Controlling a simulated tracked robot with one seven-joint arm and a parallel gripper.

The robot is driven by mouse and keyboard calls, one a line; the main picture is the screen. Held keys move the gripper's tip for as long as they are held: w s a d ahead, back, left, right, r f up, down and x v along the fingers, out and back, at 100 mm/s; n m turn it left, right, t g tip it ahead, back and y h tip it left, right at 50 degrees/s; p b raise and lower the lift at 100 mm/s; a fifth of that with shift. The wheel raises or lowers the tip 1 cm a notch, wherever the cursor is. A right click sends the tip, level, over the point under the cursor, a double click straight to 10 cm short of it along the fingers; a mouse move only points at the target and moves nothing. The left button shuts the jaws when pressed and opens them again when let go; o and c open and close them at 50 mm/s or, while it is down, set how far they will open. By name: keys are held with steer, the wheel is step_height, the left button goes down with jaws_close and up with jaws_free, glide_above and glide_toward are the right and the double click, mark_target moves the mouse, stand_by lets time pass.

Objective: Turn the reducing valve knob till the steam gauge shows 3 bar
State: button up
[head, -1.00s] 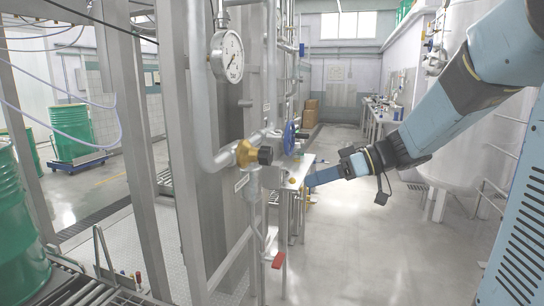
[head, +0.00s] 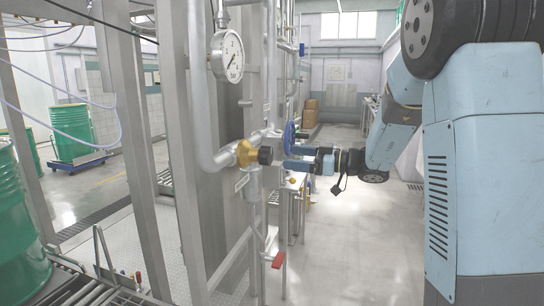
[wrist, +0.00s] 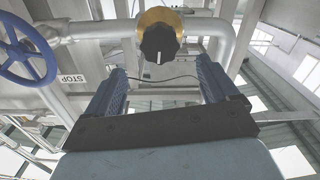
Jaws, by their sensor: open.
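The reducing valve has a brass body (head: 244,153) and a black knob (head: 265,155) facing right in the head view. In the wrist view the black knob (wrist: 158,42) shows above the space between the fingers, with a white mark on its lower face. My gripper (head: 287,160) is just right of the knob in the head view. In the wrist view my gripper (wrist: 160,78) is open and empty, its blue fingers on either side below the knob. The steam gauge (head: 228,56) is above the valve; its dark needle shows, but the figures are too small to read.
A blue handwheel (head: 289,138) is close behind the gripper; it also shows at left in the wrist view (wrist: 24,50). Pipes (head: 205,90) and a steel frame surround the valve. A red lever handle (head: 278,260) hangs below. The floor (head: 350,240) at right is clear.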

mark_target(271, 154)
steer(key=x, duration=0.7)
steer(key=shift+w+a, duration=0.1)
steer(key=shift+a, duration=0.2)
steer(key=shift+c, duration=0.2)
steer(key=c, duration=1)
steer(key=shift+m, duration=0.4)
